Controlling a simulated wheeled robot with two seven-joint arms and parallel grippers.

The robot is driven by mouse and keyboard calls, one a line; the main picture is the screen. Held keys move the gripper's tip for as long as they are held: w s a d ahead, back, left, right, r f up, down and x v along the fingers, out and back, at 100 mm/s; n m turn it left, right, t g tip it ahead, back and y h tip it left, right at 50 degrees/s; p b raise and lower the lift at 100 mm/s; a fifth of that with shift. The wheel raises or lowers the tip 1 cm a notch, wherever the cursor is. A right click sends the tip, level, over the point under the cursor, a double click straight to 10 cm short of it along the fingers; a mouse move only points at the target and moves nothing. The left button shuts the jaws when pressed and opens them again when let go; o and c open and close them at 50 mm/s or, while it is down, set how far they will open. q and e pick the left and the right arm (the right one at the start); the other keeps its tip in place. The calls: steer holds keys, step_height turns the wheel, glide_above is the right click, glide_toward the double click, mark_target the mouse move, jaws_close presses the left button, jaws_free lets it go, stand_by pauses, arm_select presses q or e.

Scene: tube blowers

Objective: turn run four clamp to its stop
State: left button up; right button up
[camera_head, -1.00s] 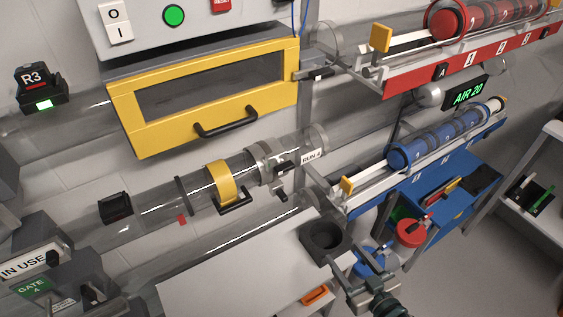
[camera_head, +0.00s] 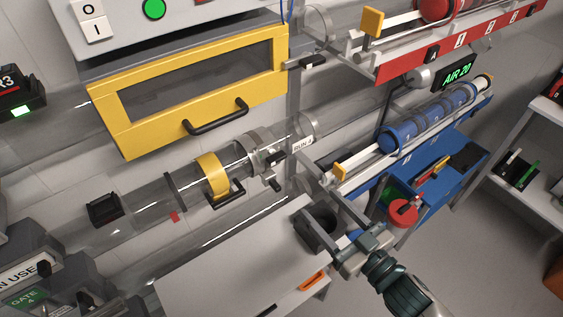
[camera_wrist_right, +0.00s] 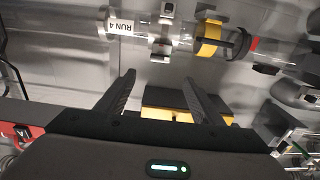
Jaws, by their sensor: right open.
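The run four clamp (camera_head: 262,158) is a metal collar with dark handle parts around the clear tube, just left of the RUN 4 label (camera_head: 303,146). In the right wrist view the clamp (camera_wrist_right: 162,32) is ahead of the fingers, between the label (camera_wrist_right: 122,27) and a yellow band. My right gripper (camera_head: 314,206) is below and right of the clamp, apart from it. In the right wrist view its two fingers (camera_wrist_right: 156,82) are spread with nothing held between them. My left gripper is not in view.
A yellow band with a black handle (camera_head: 214,176) is on the tube left of the clamp. A blue tube rack (camera_head: 425,170) is to the right. A yellow-framed hatch (camera_head: 140,137) is above.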

steer(key=b, duration=0.2)
glide_toward(279, 161)
steer(key=x, duration=0.4)
steer(key=shift+w, duration=0.2)
steer(key=x, duration=0.4)
steer(key=shift+w+a+b, duration=0.2)
steer(key=shift+w+b, duration=0.05)
steer(key=shift+b, duration=0.05)
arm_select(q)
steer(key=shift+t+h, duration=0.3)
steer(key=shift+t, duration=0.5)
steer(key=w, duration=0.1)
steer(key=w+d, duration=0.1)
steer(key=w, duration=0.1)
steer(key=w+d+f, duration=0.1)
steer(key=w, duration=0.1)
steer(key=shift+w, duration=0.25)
arm_select(e)
steer(key=c, duration=1)
